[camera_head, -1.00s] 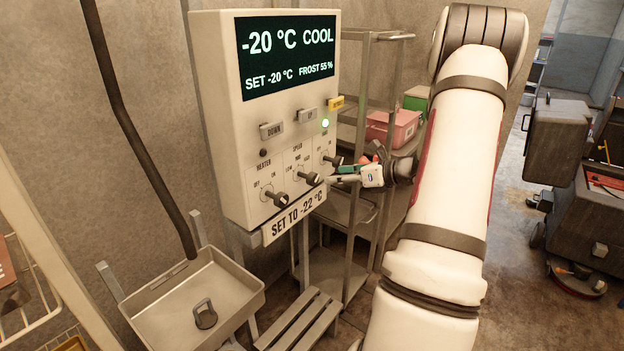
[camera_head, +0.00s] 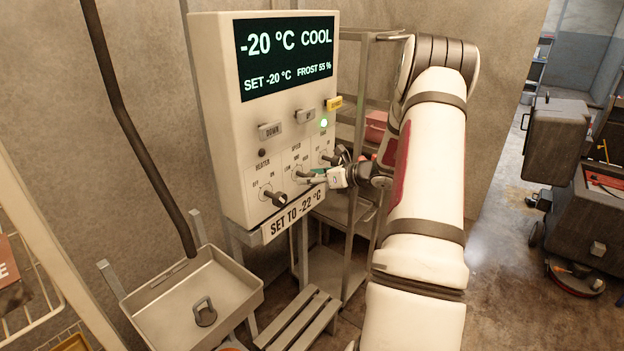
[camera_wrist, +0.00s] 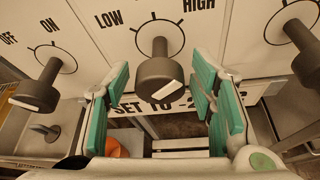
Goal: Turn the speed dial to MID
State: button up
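The speed dial (camera_wrist: 160,78) is a dark grey knob on a short shaft, in the middle of the wrist view. LOW is printed to its left and HIGH to its right; the MID label is not visible there. A white mark shows low on its end face, but its exact setting is unclear. My gripper (camera_wrist: 160,88) is open, with one green-padded finger on each side of the dial. I see gaps beside the knob and no clear contact. In the head view my gripper (camera_head: 318,177) is at the control panel (camera_head: 222,130) and largely covers the speed dial.
The heater knob (camera_wrist: 42,85) is to the left and another knob (camera_wrist: 302,55) to the right, near the fingers. The display (camera_head: 287,55) reads -20 °C COOL. A "SET TO -22 °C" sign (camera_head: 294,212) hangs below. A metal rack (camera_head: 362,110) stands behind my arm.

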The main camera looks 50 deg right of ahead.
jog(key=c, duration=0.9)
jog(key=shift+o, duration=0.2)
jog(key=shift+h+b, duration=0.3)
jog(key=shift+b, duration=0.25)
jog(key=n+b, duration=0.1)
jog(key=b, duration=0.1)
jog(key=shift+w+f+n+h+b, duration=0.15)
jog(key=shift+n+h+b, duration=0.15)
jog(key=shift+n, duration=0.1)
jog(key=n+h+b, duration=0.1)
jog(key=b, duration=0.2)
jog(key=shift+f+b, duration=0.1)
jog(key=shift+b, duration=0.2)
jog(key=n+h+b, duration=0.1)
jog(key=n+b, duration=0.1)
jog(key=b, duration=0.5)
jog(key=shift+a+n+t+h+b, duration=0.1)
jog(key=shift+n+t+h+b, duration=0.2)
jog(key=shift+h, duration=0.1)
jog(key=n+b, duration=0.1)
jog(key=b, duration=0.2)
jog(key=shift+s+r+h+b, duration=0.2)
jog(key=shift+h+b, duration=0.2)
jog(key=shift+b, duration=0.15)
